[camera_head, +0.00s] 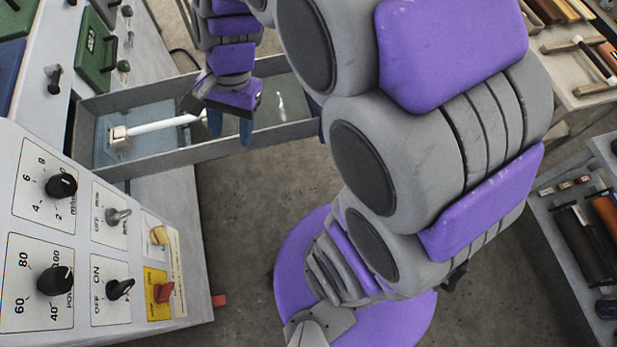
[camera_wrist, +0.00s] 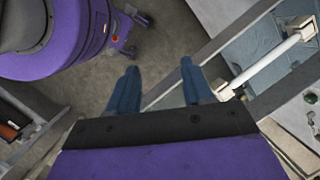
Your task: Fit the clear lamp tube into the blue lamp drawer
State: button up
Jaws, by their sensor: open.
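A pale, whitish tube (camera_head: 165,125) lies lengthwise in the open drawer (camera_head: 230,145), which has grey walls and a pale blue floor. Its left end is at a cream holder (camera_head: 118,135); my gripper partly hides the other end. In the wrist view the tube (camera_wrist: 265,60) shows a cream block at each end, and I cannot tell how firmly it sits. My gripper (camera_head: 230,127) is over the drawer beside the tube's right end, pointing down. In the wrist view its two blue fingers (camera_wrist: 160,88) are apart with nothing between them, and the tube lies to their right.
A control panel (camera_head: 85,235) with knobs and switches stands at the front left. Green panels (camera_head: 95,50) are behind the drawer. At the right, a rack (camera_head: 570,75) carries a slim tube (camera_head: 595,60), and a lower shelf (camera_head: 560,225) holds dark and orange rollers. Bare floor lies between.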

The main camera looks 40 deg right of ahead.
jog(key=s+d+n+h, duration=0.1)
jog(key=s+d+n, duration=0.1)
jog(key=s+n, duration=0.3)
jog(key=s+d+n+h, duration=0.2)
jog(key=s+n, duration=0.3)
jog(key=s, duration=0.7)
jog(key=shift+s+d+f+g, duration=0.15)
jog(key=shift+d+f+g, duration=0.2)
jog(key=shift+d, duration=0.45)
